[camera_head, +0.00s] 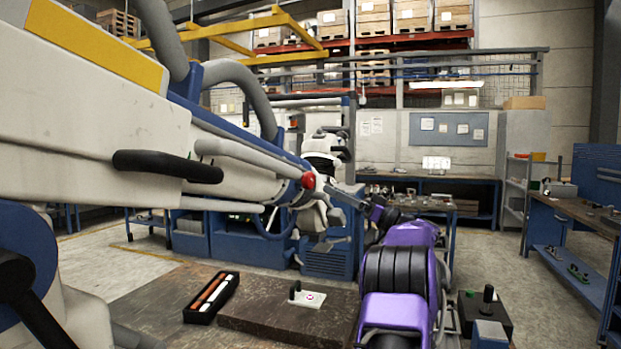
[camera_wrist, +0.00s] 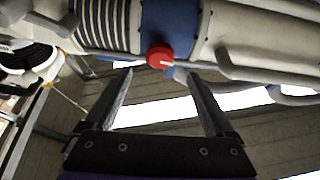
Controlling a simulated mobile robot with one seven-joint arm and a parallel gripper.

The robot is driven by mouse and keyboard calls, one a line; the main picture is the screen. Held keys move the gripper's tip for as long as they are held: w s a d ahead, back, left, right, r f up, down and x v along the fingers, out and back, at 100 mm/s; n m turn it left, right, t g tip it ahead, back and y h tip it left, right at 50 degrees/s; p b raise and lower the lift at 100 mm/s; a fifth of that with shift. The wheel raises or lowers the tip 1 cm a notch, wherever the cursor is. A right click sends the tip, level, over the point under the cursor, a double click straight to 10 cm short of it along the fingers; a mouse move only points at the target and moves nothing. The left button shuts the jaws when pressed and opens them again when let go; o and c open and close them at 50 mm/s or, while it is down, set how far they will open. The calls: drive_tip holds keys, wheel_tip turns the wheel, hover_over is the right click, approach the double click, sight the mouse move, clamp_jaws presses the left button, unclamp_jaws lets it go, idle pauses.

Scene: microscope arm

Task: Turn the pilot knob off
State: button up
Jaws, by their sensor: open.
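The pilot knob (camera_head: 309,180) is a small red knob on the blue collar of the large white and blue microscope arm (camera_head: 110,100). In the wrist view the knob (camera_wrist: 159,55) shows a short pale mark on its face. My gripper (camera_head: 338,191) is open and empty, at the end of my purple arm. In the wrist view the two fingers of my gripper (camera_wrist: 160,73) point up toward the knob, one on each side of its line. The knob appears just beyond the fingertips, with no contact visible.
The white arm body and its grey hoses and rails run close around the knob. Below are a dark brown work surface (camera_head: 270,325), a black tray with markers (camera_head: 211,298) and a small lever on a white plate (camera_head: 307,297). Workbenches and shelves stand farther back.

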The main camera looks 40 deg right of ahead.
sight(313, 181)
drive_tip(key=p+x, duration=0.1)
drive_tip(key=x, duration=0.7)
drive_tip(key=shift+w, duration=0.2)
drive_tip(key=c, duration=1.4)
drive_tip(key=shift+o, duration=0.2)
